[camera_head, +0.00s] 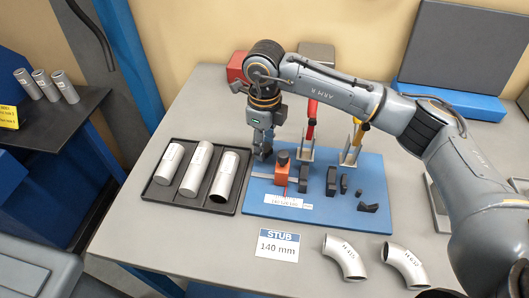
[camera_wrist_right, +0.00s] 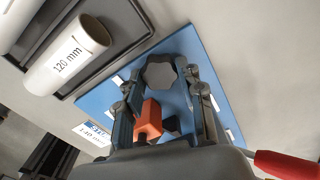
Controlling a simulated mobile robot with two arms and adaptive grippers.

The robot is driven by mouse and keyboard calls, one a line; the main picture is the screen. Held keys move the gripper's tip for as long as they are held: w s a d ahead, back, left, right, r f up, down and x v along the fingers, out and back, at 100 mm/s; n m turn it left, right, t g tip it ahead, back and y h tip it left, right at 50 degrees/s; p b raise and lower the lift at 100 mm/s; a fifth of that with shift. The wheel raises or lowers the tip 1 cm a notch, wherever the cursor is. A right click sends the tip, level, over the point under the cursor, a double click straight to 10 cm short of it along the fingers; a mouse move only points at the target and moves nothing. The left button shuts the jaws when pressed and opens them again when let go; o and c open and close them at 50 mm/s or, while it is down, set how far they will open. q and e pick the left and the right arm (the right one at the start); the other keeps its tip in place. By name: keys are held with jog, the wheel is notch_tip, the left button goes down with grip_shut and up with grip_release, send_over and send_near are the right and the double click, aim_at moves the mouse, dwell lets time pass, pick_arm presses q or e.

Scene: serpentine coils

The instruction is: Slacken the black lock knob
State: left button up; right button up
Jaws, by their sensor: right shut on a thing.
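The black lock knob (camera_wrist_right: 161,73) is a dark lobed knob at the blue board's edge. In the wrist view it sits between the two fingertips of my right gripper (camera_wrist_right: 163,78). In the head view my right gripper (camera_head: 262,147) points down at the left back of the board, shut on the knob, which is mostly hidden by the fingers. An orange block (camera_head: 282,173) with a dark top stands just beside it; it also shows in the wrist view (camera_wrist_right: 148,119). My left gripper is not in view.
A blue board (camera_head: 335,212) carries black blocks and red and yellow-handled clamps (camera_head: 307,147). A black tray (camera_head: 160,203) with metal tubes lies left. Two elbows (camera_head: 344,258) and a "STUB 140 mm" card (camera_head: 277,246) lie in front. A blue block (camera_head: 450,98) stands at the back right.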

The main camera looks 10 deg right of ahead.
jog(key=n+b, duration=0.1)
jog(key=f+n+b, duration=0.1)
jog(key=n+b, duration=0.1)
jog(key=shift+s, duration=0.1)
jog(key=shift+r+n+b, duration=0.15)
jog(key=shift+n+b, duration=0.55)
jog(key=shift+n, duration=0.3)
jog(key=o, duration=1.2)
jog(key=shift+a, duration=0.1)
jog(key=shift+r, duration=0.5)
notch_tip(320, 180, up, 11)
jog(key=shift+r, duration=0.15)
